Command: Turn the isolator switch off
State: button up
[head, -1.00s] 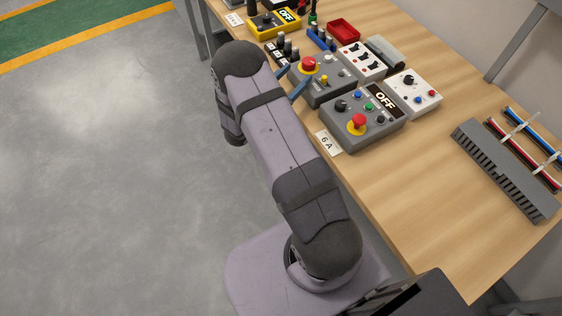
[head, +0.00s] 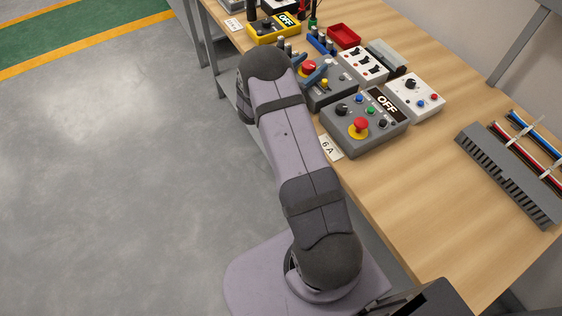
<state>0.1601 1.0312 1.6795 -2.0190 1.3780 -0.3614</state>
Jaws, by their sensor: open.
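A yellow box (head: 272,36) with a black knob and an "OFF" label stands farther back on the bench. I cannot tell which box bears the isolator switch. Whether the fingers touch anything is unclear.
The wooden bench (head: 430,190) is clear toward the front. Grey slotted ducting (head: 508,178) and wires (head: 525,157) lie at right.

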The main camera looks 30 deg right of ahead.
aim_at(303, 69)
jog(key=m+g, duration=0.1)
jog(key=g, duration=0.1)
jog(key=shift+a+f+m+g+h, duration=0.1)
jog(key=shift+a+m+g+h, duration=0.05)
jog(key=shift+m+g+h, duration=0.2)
jog(key=a+b, duration=0.1)
jog(key=a, duration=0.1)
jog(key=a+b, duration=0.1)
jog(key=a, duration=0.2)
jog(key=s+a+b, duration=0.1)
jog(key=a, duration=0.1)
jog(key=shift+a+f, duration=0.1)
jog(key=shift+a, duration=0.2)
jog(key=w+a+f+n+t+y, duration=0.5)
jog(key=w+a+f+y, duration=0.15)
jog(key=a, duration=0.35)
jog(key=s+d+m+g+y, duration=0.1)
jog(key=s+d+m+g, duration=0.1)
jog(key=s+m+g, duration=0.8)
jog(key=s+a+m+y+b, duration=0.1)
jog(key=s+a+m+y, duration=0.2)
jog(key=s, duration=0.6)
jog(key=s+a+m+t+y+b, duration=0.1)
jog(key=s+a+m, duration=0.3)
jog(key=s, duration=0.5)
jog(key=shift+f+m+y, duration=0.4)
jog(key=shift+m+y, duration=0.05)
jog(key=shift+y, duration=0.45)
